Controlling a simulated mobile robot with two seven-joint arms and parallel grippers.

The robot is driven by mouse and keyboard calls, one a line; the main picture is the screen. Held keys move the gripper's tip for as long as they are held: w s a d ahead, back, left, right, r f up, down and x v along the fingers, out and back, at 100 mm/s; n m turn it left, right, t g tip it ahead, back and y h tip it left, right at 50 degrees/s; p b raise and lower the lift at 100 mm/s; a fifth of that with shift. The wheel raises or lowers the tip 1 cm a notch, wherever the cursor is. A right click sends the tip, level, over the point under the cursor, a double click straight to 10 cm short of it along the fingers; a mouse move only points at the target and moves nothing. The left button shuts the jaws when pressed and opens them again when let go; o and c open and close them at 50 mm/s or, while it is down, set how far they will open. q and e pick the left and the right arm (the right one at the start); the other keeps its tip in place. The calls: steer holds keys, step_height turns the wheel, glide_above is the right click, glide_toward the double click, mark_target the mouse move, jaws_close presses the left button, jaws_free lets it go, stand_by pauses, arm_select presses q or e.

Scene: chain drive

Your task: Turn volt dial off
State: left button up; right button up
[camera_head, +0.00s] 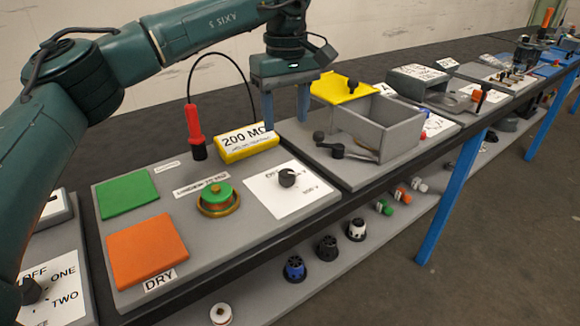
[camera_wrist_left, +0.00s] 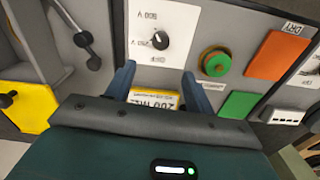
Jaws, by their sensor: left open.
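The volt dial is a black knob (camera_head: 287,177) on a white plate (camera_head: 276,203) with an OFF label and volt labels, on the grey panel. It also shows in the left wrist view (camera_wrist_left: 160,40), beyond the fingers. I cannot tell surely which label the knob points at. My left gripper (camera_head: 286,120) is open and empty, above and behind the dial, apart from it. Its two blue-grey fingers also show in the left wrist view (camera_wrist_left: 159,72). A yellow 200 MΩ display block (camera_head: 248,143) stands close by the fingers. My right gripper is not in view.
A red probe (camera_head: 195,125) with a black cable stands left of the display block. A green-and-red button (camera_head: 217,197), a green pad (camera_head: 127,194) and an orange pad (camera_head: 147,250) lie left of the dial. A grey box (camera_head: 380,127) with a yellow flap stands right.

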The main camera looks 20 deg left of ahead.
mark_target(287, 172)
arm_select(q)
step_height(287, 172, down, 12)
steer(key=shift+s+r+b, duration=0.1)
steer(key=shift+s+b, duration=0.05)
steer(key=shift+b, duration=0.15)
steer(key=shift+c, duration=0.4)
steer(key=c, duration=0.9)
